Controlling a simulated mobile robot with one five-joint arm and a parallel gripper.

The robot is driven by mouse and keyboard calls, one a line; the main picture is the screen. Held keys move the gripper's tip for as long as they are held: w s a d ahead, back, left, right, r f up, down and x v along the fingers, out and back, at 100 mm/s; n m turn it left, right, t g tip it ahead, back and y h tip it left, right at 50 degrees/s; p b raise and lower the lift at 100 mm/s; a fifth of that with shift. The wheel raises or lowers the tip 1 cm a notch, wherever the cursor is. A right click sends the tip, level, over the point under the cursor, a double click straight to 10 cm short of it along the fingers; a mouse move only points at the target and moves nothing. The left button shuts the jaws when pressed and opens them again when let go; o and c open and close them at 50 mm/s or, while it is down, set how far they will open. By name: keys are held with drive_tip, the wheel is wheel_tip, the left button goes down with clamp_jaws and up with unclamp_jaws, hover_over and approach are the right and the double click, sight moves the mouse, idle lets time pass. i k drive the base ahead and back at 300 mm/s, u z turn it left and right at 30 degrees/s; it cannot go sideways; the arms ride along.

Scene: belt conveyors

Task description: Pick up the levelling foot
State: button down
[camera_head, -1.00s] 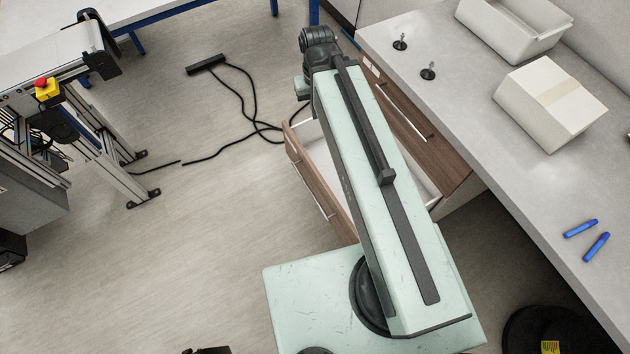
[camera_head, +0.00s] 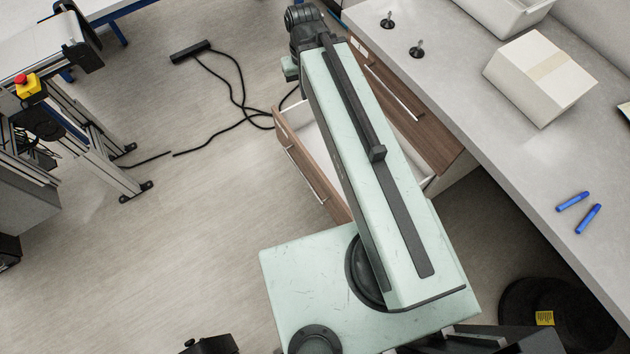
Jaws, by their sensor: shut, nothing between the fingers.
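Two levelling feet stand on the grey worktop, each with a round dark base and a thin upright stem. One levelling foot (camera_head: 387,20) is near the worktop's back left corner. The other levelling foot (camera_head: 417,50) is a little nearer and to the right. My mint-green arm reaches up the middle of the view, with its dark joint to the left of both feet and apart from them in the picture. My gripper does not show; the arm's far end is hidden beyond the joint.
The worktop (camera_head: 500,120) also holds a cream box (camera_head: 530,85), a white tray (camera_head: 505,12) and two blue markers (camera_head: 588,218). An open drawer (camera_head: 310,168) juts out below my arm. A power strip (camera_head: 190,51) and cable lie on the floor. A conveyor (camera_head: 45,50) stands left.

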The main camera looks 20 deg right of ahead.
sight(416, 52)
drive_tip(key=k, duration=1)
drive_tip(key=z, duration=0.95)
drive_tip(key=i, duration=1.25)
drive_tip(key=u, duration=3)
